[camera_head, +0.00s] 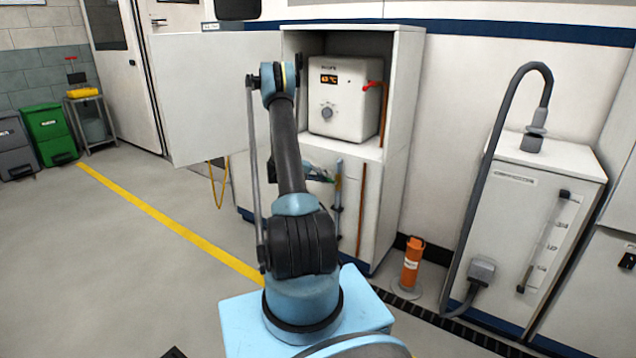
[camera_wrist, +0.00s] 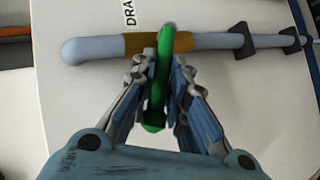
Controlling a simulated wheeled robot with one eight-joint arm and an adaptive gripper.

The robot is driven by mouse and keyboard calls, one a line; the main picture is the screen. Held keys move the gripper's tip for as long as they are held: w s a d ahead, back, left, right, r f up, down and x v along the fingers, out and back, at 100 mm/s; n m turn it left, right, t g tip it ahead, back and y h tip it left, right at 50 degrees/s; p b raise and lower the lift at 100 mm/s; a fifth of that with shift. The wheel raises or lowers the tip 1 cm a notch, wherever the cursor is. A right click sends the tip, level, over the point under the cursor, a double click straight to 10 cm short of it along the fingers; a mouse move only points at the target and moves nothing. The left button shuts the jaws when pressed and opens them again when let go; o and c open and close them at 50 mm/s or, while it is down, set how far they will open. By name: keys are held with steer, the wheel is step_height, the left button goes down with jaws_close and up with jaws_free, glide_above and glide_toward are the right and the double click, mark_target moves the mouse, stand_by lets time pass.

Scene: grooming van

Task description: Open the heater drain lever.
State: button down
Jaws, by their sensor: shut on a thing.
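The green drain lever (camera_wrist: 160,82) shows in the wrist view, on a brass-coloured valve section (camera_wrist: 137,45) of a pale grey drain pipe (camera_wrist: 90,50). The lever lies crosswise to the pipe. My gripper (camera_wrist: 164,92) is shut on the lever, with one finger on each side of it. In the head view my gripper (camera_head: 318,172) is at the drain pipe (camera_head: 338,205), low in the open cabinet, partly hidden behind my arm. The white heater (camera_head: 340,112) stands on the shelf above, with a lit display and a knob.
The cabinet door (camera_head: 212,95) stands open on the left. An orange cylinder (camera_head: 412,262) stands on the floor at right, near a white unit with a hose (camera_head: 478,190).

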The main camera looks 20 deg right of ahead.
steer(key=shift+s+d+r+m+t+y, duration=0.2)
steer(key=shift+s+r+m+t+y, duration=0.15)
steer(key=shift+r+m+t+y, duration=0.2)
steer(key=shift+s+d+r+m+t+y, duration=0.15)
steer(key=shift+s+r+m+t+y, duration=0.15)
steer(key=shift+m+t+y, duration=0.25)
steer(key=c, duration=1.6)
jaws_free()
steer(key=shift+v, duration=3.95)
steer(key=shift+w+d+r, duration=0.1)
